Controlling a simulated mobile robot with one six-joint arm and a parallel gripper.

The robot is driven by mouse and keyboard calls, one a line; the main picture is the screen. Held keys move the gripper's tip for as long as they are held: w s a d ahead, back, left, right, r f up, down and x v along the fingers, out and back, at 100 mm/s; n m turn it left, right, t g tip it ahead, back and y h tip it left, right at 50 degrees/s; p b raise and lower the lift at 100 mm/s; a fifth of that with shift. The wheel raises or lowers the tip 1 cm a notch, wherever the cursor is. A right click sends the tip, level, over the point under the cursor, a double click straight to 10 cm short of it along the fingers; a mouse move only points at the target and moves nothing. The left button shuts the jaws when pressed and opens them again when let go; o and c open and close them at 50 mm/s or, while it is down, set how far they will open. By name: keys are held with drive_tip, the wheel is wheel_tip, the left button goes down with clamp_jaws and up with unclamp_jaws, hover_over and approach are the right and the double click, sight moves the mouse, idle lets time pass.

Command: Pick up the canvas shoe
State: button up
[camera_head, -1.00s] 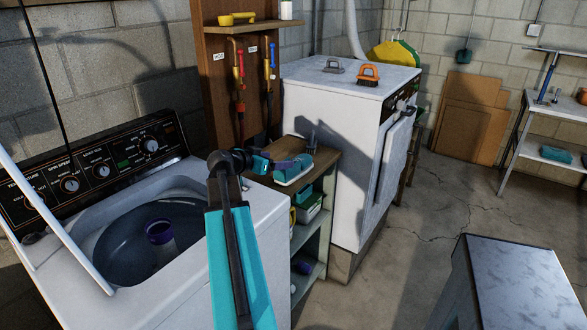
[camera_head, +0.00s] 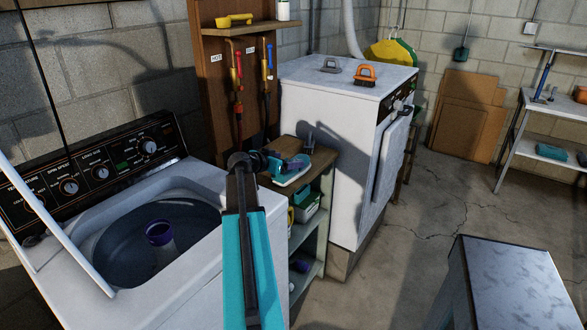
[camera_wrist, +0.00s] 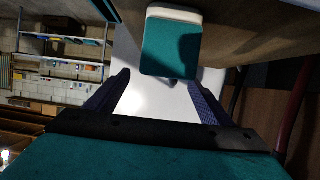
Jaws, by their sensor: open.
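The canvas shoe (camera_head: 289,178) is teal with a white sole edge. It rests on the wooden top of the small shelf unit between the two white machines. My gripper (camera_head: 284,164) is by the shoe in the head view, partly hidden by my own arm. In the wrist view the shoe (camera_wrist: 170,47) shows beyond the spread fingers of my gripper (camera_wrist: 160,82), roughly centred between them. The fingers are open and empty. Whether either finger touches the shoe cannot be told.
The open washer (camera_head: 60,285) with a purple-rimmed part inside stands left. The white dryer (camera_head: 340,120) rises right beside the shelf unit (camera_head: 328,190), with an orange brush (camera_head: 366,74) on top. Pipes (camera_head: 238,90) run behind.

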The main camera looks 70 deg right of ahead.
sight(300, 159)
drive_tip(key=shift+s+d+f+p, duration=0.1)
drive_tip(key=shift+d+p, duration=0.15)
drive_tip(key=shift+d, duration=0.1)
drive_tip(key=shift+s+d+f+p, duration=0.1)
drive_tip(key=shift+d+p, duration=0.1)
drive_tip(key=shift+d, duration=0.15)
drive_tip(key=shift+p+x, duration=0.7)
drive_tip(key=shift+x, duration=1.15)
drive_tip(key=shift+w+f, duration=0.1)
drive_tip(key=shift+f, duration=0.1)
drive_tip(key=shift+a, duration=0.1)
drive_tip(key=shift+c, duration=0.5)
drive_tip(key=c, duration=1.2)
drive_tip(key=shift+r, duration=0.15)
